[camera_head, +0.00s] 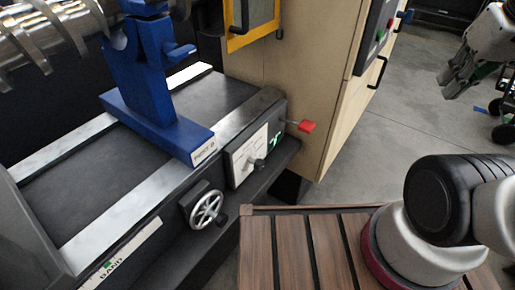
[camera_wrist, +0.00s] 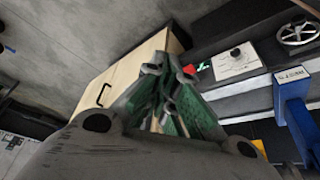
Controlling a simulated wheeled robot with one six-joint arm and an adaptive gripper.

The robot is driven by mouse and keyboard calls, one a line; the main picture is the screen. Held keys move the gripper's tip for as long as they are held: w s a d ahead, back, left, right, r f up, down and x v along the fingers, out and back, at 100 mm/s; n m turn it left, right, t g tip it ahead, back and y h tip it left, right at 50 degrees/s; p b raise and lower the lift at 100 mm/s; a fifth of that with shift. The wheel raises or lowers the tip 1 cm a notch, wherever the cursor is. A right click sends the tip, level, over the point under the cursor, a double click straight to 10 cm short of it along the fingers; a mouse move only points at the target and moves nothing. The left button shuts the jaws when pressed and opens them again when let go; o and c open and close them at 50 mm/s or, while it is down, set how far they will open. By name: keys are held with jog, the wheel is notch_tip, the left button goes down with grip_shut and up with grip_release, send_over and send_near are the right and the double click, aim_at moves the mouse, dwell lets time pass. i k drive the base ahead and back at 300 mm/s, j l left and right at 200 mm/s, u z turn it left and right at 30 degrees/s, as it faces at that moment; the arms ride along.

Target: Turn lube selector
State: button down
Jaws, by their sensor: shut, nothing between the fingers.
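A white plate (camera_head: 248,152) on the front of the black machine bed carries a small dark knob (camera_head: 259,163) with a short lever. The plate and its knob (camera_wrist: 236,53) also show in the wrist view, right of the fingers. A red-tipped lever (camera_head: 307,126) sticks out of the bed's right end; its red tip (camera_wrist: 191,69) appears just right of the fingertips in the wrist view. No readable label tells which is the lube selector. My gripper (camera_head: 449,86) is at the upper right, apart from the machine. Its green-lined fingers (camera_wrist: 164,66) are shut and empty.
A spoked handwheel (camera_head: 206,210) sits left of the plate. A blue bracket (camera_head: 157,90) stands on the bed beneath a large metal screw (camera_head: 45,38). A wooden cabinet (camera_head: 310,60) with black handles rises behind. The concrete floor (camera_head: 400,125) between cabinet and arm is open.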

aim_at(259, 163)
jog(key=k+j, duration=0.2)
jog(key=j, duration=0.15)
jog(key=k+j, duration=0.4)
jog(key=j, duration=0.25)
